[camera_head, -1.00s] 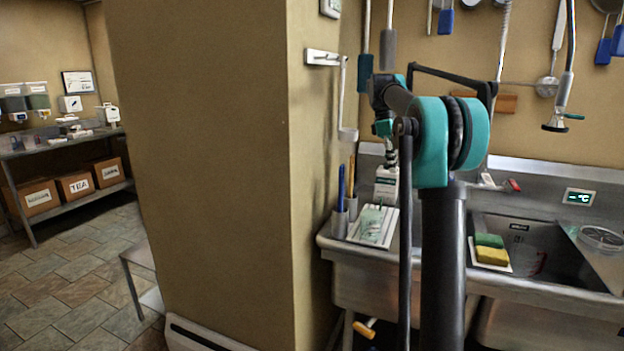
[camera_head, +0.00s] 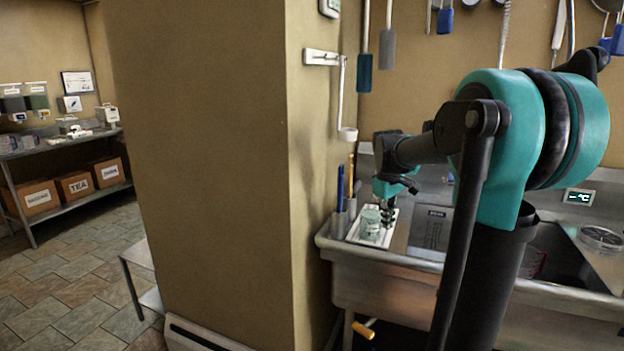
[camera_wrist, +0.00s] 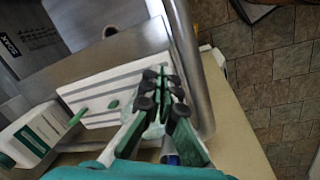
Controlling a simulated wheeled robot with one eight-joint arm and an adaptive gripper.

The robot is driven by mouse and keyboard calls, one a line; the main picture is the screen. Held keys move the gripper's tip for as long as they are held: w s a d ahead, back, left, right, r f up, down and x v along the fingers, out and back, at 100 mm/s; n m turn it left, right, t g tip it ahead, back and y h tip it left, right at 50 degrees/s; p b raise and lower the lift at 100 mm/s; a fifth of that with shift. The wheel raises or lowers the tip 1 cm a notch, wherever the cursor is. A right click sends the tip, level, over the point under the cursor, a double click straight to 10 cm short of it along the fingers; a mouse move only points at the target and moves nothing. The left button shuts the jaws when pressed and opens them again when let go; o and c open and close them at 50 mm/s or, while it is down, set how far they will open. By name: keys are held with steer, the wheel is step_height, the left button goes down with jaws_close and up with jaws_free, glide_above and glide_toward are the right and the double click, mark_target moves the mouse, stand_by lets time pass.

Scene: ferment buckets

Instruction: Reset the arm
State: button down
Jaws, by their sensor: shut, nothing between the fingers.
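My gripper (camera_head: 387,213) hangs at the end of my teal and black arm, low over the left end of the steel sink counter. In the wrist view my gripper (camera_wrist: 162,78) points its dark-padded fingers over a white ribbed tray (camera_wrist: 85,97). Its fingers are shut with nothing between them. A clear, pale green jar (camera_head: 370,226) stands on the tray beside the fingers in the head view; I cannot tell whether they touch it. In the wrist view the fingers partly cover the jar.
A white bottle with a green label (camera_wrist: 38,135) is beside the tray. Blue and orange sticks stand in holders (camera_head: 340,222) at the counter's left end. The wall corner (camera_head: 305,200) is close on the left. Tools hang above. Open floor (camera_head: 75,280) lies far left.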

steer(key=s+a+f+m+t, duration=0.1)
steer(key=s+a+f+m, duration=0.1)
steer(key=s+f, duration=0.7)
steer(key=s+a+f+m+t+y, duration=0.1)
steer(key=s+f+m, duration=0.3)
steer(key=s+f, duration=0.5)
steer(key=s, duration=0.5)
steer(key=shift+s+a+f+m+t, duration=0.2)
steer(key=shift+s+a+m+t, duration=0.15)
steer(key=shift+m+t, duration=0.05)
